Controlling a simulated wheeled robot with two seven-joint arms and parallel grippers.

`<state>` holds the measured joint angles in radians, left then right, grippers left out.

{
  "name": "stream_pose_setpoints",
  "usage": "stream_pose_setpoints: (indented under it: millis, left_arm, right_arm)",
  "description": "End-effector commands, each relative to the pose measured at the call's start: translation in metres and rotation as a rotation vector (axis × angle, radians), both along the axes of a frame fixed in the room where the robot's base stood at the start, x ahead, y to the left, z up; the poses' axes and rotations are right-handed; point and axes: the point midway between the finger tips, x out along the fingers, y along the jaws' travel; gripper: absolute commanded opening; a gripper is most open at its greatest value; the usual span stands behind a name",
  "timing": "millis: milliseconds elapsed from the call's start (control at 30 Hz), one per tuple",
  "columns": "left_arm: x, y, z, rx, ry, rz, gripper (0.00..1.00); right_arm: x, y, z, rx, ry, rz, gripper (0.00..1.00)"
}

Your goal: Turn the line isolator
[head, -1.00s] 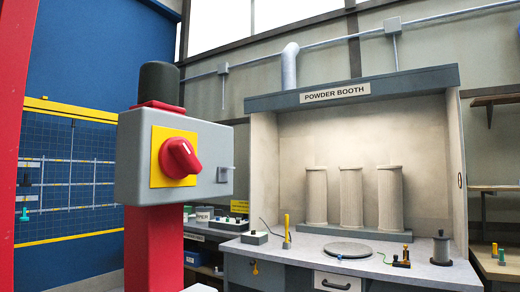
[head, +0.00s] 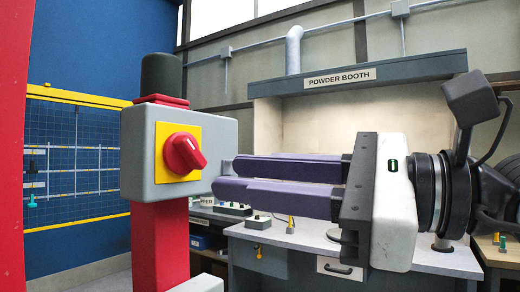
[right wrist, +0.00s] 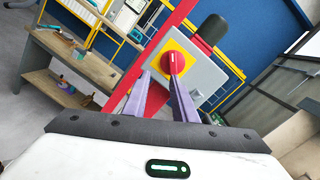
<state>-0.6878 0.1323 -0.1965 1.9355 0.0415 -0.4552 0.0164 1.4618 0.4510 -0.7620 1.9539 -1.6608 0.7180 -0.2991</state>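The line isolator is a grey box (head: 216,143) on a red post (head: 160,240). A red rotary knob (head: 184,153) sits on its yellow plate (head: 162,165). The knob's grip bar is tilted in the head view. My right gripper (head: 226,177) reaches in from the right, its purple fingers apart and empty, with the tips near the box's right side. In the right wrist view the knob (right wrist: 173,62) shows just beyond the open fingertips (right wrist: 160,80), not between them. My left gripper is not in view.
A black cylinder (head: 161,75) stands on top of the post. A red upright (head: 12,150) is at the left edge. Behind are the powder booth (head: 360,70) and its bench (head: 450,260). A wooden workbench (right wrist: 75,62) shows in the right wrist view.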

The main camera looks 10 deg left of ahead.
Motion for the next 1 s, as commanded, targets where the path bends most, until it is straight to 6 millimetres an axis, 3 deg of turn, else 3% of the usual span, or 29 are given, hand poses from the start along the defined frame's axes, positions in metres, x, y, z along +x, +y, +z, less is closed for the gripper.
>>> stream_pose_setpoints:
  millis: [100, 300, 667, 1000]
  left_arm:
    - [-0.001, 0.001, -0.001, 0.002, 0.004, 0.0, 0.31]
    - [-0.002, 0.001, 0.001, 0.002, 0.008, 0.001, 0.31]
    - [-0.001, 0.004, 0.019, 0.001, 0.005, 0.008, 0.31]
    - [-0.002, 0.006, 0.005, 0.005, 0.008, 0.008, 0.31]
  right_arm:
    - [0.001, -0.004, 0.018, -0.076, -0.146, -0.083, 0.25]
    - [0.005, -0.002, 0.027, -0.115, -0.217, -0.129, 0.25]
    - [0.019, 0.041, 0.029, -0.111, -0.212, -0.123, 0.25]
    - [0.029, 0.067, 0.026, -0.11, -0.213, -0.125, 0.25]
